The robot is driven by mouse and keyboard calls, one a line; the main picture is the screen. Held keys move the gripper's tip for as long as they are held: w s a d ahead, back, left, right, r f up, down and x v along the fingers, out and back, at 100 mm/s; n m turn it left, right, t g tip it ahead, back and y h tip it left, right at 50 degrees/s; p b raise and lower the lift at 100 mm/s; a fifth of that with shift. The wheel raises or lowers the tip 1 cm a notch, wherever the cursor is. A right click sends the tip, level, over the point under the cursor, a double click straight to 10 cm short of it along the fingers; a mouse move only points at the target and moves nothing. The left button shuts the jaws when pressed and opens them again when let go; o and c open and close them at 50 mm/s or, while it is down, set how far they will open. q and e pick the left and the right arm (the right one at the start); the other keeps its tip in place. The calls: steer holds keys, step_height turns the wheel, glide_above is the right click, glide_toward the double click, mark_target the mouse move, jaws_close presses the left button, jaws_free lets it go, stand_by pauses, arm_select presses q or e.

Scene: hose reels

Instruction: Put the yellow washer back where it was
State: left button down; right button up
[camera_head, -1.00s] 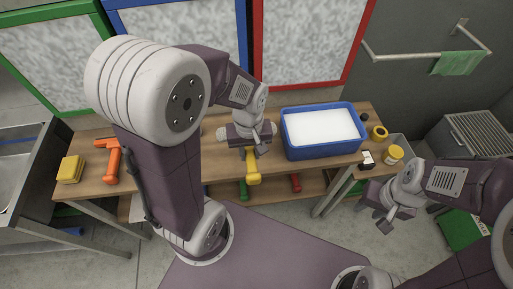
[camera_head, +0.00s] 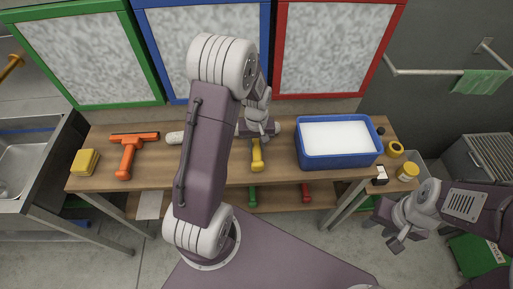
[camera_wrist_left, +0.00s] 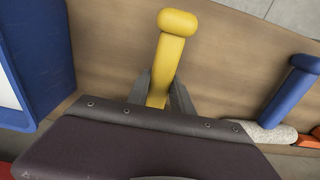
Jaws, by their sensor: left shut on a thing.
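The yellow washer (camera_head: 257,155) is over the wooden table, left of the blue tub, with its handle pointing towards the table's front edge. My left gripper (camera_head: 257,137) is shut on it. In the left wrist view the yellow handle (camera_wrist_left: 172,55) stands between the two fingers of my left gripper (camera_wrist_left: 160,88). I cannot tell whether the washer touches the tabletop. Its head is hidden by my gripper. My right gripper (camera_head: 386,226) is empty and looks open, right of the table.
A blue tub (camera_head: 338,160) with white contents stands right of the washer. A blue handle (camera_wrist_left: 290,92) with a white roller (camera_head: 175,138) lies to its left. An orange squeegee (camera_head: 128,155) and yellow sponge (camera_head: 84,162) lie further left. Green (camera_head: 252,196) and red (camera_head: 306,192) handles show below.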

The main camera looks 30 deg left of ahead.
arm_select(q)
steer(key=shift+w+a+f, duration=0.1)
steer(key=shift+w+f, duration=0.05)
steer(key=shift+f, duration=0.7)
steer(key=c, duration=1.1)
jaws_free()
steer(key=shift+f, duration=0.1)
